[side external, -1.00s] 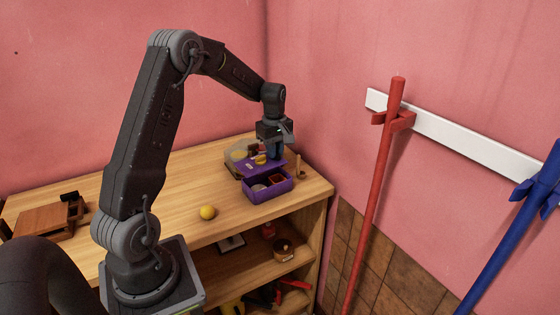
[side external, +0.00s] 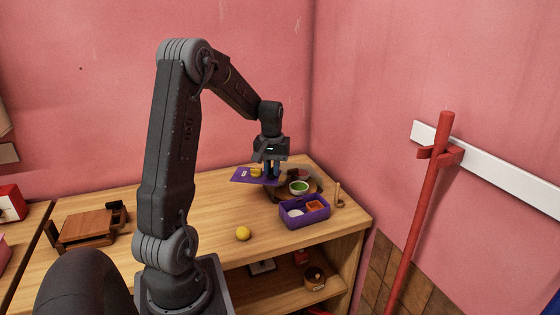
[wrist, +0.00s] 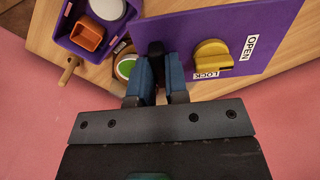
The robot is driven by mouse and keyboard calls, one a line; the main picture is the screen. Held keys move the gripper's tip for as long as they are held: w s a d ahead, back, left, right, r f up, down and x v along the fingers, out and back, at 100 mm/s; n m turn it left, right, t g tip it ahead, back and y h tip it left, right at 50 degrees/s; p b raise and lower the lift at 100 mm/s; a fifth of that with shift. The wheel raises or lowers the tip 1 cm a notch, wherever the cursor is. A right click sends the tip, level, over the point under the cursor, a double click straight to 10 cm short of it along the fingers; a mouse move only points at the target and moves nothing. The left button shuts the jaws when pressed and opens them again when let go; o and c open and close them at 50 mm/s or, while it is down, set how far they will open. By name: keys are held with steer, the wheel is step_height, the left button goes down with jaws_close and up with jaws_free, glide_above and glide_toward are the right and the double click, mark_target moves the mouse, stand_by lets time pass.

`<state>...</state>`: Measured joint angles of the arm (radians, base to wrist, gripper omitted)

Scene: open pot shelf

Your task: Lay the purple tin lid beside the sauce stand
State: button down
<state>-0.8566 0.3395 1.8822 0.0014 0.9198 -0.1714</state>
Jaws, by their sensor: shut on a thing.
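The purple tin lid (side external: 240,176) is a flat sheet with a yellow knob (wrist: 212,58) and OPEN and LOCK labels in the wrist view. My gripper (side external: 271,172) is shut on it near one edge; the fingers hide the exact grip. The lid appears held level above the table, left of the sauce stand (side external: 277,194). The stand is round and wooden, with a green-filled bowl (side external: 299,187) and a dark red one; my gripper partly covers it. The open purple tin (side external: 308,219) stands in front of it, holding an orange cup (wrist: 86,36) and a white round thing.
A yellow ball (side external: 243,233) lies on the table in front. A small wooden peg (side external: 337,195) stands right of the tin. A wooden rack (side external: 88,228) is at the left. The tabletop (side external: 190,205) between rack and stand is mostly clear. Walls close the back and right.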

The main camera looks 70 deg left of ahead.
mark_target(263, 180)
steer(key=s+f+m, duration=0.1)
steer(key=m, duration=0.1)
steer(key=s+f+m, duration=0.1)
steer(key=m, duration=0.1)
steer(key=s+f+m, duration=0.1)
steer(key=m, duration=0.1)
steer(key=shift+d+m, duration=0.4)
steer(key=m, duration=0.1)
steer(key=s+f+m, duration=0.1)
steer(key=shift+s+d+f+m, duration=0.1)
steer(key=shift+d+f+m, duration=0.1)
steer(key=shift+m, duration=0.1)
steer(key=shift+f, duration=3.05)
steer(key=shift+f, duration=0.3)
steer(key=c, duration=1.1)
jaws_free()
steer(key=shift+o, duration=0.2)
steer(key=shift+r, duration=3.5)
steer(key=shift+d, duration=0.1)
